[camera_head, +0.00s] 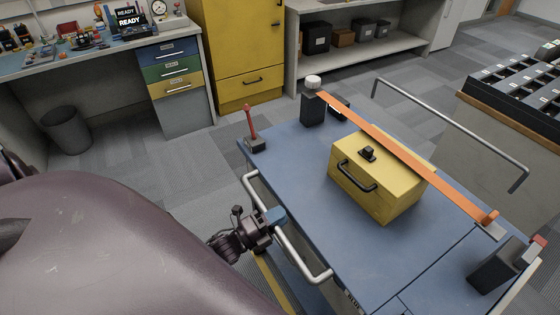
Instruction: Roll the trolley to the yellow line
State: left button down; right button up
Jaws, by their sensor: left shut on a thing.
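The trolley (300,190) has a blue top and stands in the middle and right of the view. A silver push handle (313,268) runs along its near left side. My left gripper (272,218) is shut on this handle. A yellow case (390,195) with a black handle sits on the trolley top, under an orange strap (400,153). The yellow line (274,284) shows on the floor at the bottom, partly hidden by the trolley and my arm. My right gripper is not in view.
A red lever (250,122) stands on the trolley's left corner. A yellow cabinet (238,45), a workbench with drawers (175,70) and a bin (66,129) stand behind. A counter with trays (515,95) is at the right. Carpet between trolley and cabinets is clear.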

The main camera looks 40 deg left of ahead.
pick_arm(q)
jog(key=c, duration=1)
grip_release()
jog(key=v, duration=1)
jog(key=shift+s+a+f+b, duration=0.1)
jog(key=shift+s+a+b, duration=0.05)
jog(key=shift+s+b, duration=0.25)
